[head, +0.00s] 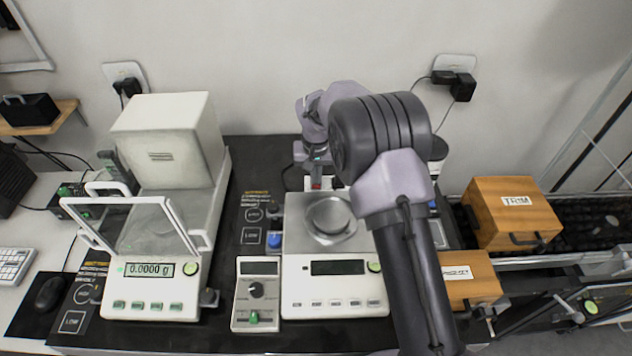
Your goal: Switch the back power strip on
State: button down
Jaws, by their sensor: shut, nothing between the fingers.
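My gripper (316,178) points down behind the right balance (335,285), at the back of the dark table. It is shut and small in the picture, and my own arm partly covers the area to its right. The back power strip cannot be made out clearly there. The right balance's display (337,267) is dark.
The left balance (150,270) has its glass lid raised and reads 0.0000 g. A small control box (256,292) stands between the balances. Wooden boxes (512,212) stand at the right. Wall sockets with plugs (455,84) are behind.

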jog(key=shift+f+b, duration=0.35)
jog(key=shift+f, duration=0.2)
notch_tip(320, 180, up, 7)
jog(key=p, duration=0.5)
jog(key=shift+f, duration=0.1)
dwell(0.4)
